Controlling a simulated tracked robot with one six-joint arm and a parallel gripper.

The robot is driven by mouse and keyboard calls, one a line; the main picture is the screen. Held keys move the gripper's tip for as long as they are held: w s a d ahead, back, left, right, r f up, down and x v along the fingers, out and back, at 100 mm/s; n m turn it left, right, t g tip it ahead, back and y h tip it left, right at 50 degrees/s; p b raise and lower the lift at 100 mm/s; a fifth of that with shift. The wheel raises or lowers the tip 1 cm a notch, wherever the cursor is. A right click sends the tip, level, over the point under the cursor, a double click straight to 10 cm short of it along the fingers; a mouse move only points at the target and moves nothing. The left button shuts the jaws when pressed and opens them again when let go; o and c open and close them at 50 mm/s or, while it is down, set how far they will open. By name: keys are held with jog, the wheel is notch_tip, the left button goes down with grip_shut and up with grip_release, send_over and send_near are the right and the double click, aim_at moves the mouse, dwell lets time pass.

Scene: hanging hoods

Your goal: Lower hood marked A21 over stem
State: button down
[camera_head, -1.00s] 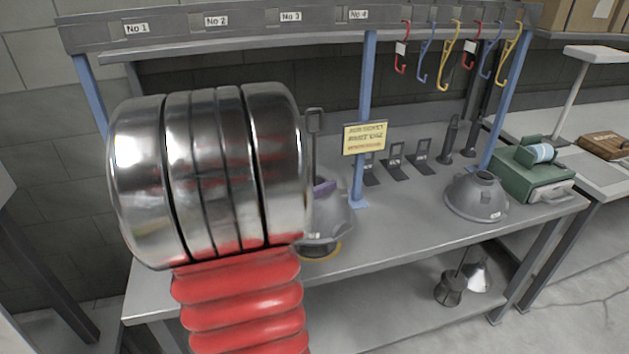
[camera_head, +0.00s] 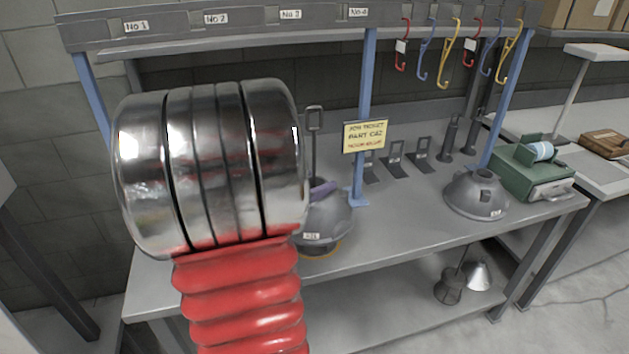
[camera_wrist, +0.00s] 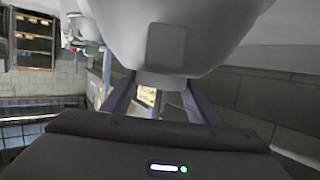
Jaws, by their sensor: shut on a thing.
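A grey dome-shaped hood (camera_head: 330,219) with a small white label, too small to read surely, shows beside my arm in the head view. My gripper's purple finger (camera_head: 322,190) is at its upper part. Below its rim are a dark base and part of an orange-yellow ring (camera_head: 334,250); the rim's exact height above them is unclear. In the wrist view the hood (camera_wrist: 185,20) fills the top, and my gripper (camera_wrist: 160,98) is shut on its narrow end between two purple fingers. The stem is not visible, and my arm hides the hood's left side.
A second grey hood (camera_head: 476,195) stands on the bench at right, near a green box (camera_head: 530,172). A blue post (camera_head: 364,120) with a yellow ticket (camera_head: 365,137) stands close to the held hood. Several coloured hooks (camera_head: 445,55) hang above. Bench space between the hoods is clear.

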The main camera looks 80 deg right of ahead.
aim_at(314, 168)
jog(key=shift+f, duration=0.3)
dwell(0.4)
jog(key=c, duration=0.6)
grip_release()
jog(key=shift+c, duration=0.2)
jog(key=shift+s+r, duration=0.1)
jog(key=shift+r, duration=0.05)
jog(key=shift+r, duration=2.35)
jog(key=s+d+r, duration=0.2)
jog(key=s+d, duration=0.5)
dwell(0.8)
